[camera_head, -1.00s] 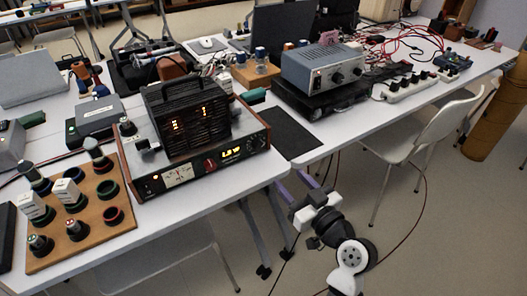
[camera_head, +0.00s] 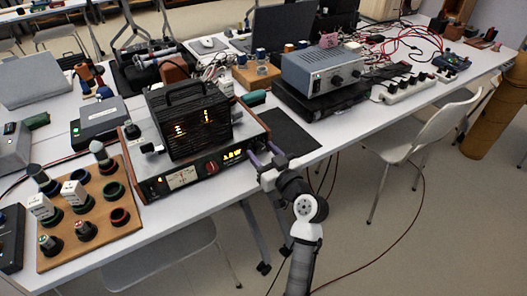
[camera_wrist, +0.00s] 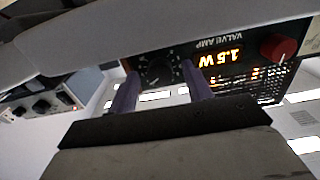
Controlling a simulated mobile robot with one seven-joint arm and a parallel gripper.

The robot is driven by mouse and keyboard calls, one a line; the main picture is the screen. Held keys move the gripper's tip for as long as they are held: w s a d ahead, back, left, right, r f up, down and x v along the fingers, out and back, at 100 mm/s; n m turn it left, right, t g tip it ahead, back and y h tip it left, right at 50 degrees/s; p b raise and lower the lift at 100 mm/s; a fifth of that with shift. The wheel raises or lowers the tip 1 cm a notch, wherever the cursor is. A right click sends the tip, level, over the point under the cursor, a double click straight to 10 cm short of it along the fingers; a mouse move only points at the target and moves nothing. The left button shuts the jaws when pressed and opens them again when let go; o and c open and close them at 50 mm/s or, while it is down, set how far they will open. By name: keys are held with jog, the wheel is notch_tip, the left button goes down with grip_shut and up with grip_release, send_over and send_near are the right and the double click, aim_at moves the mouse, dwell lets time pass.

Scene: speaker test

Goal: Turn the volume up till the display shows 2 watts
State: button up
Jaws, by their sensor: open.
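The valve amp (camera_head: 150,187) stands on the white table, with a wood-sided case and a black front panel. In the wrist view its panel is upside down, and the lit display (camera_wrist: 222,57) reads 1.5 W. A black knob (camera_wrist: 158,72) with tick marks around it sits beside the display. A red knob (camera_wrist: 278,47) is on the display's other side; it also shows in the head view (camera_head: 212,167). My gripper (camera_head: 263,153) is open at the panel's right end. Its purple fingers appear on either side of the black knob; whether they touch it is unclear.
A wooden board (camera_head: 128,222) with several knobs and plugs lies left of the amp. A grey power supply (camera_head: 322,72) stands behind on the right, beyond a black mat (camera_head: 288,137). A white chair (camera_head: 432,128) is at the right.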

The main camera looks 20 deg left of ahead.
jog(key=shift+c, duration=0.4)
jog(key=c, duration=0.9)
jog(key=shift+m+b, duration=0.3)
jog(key=shift+b, duration=0.05)
jog(key=shift+m, duration=0.5)
jog(key=o, duration=1)
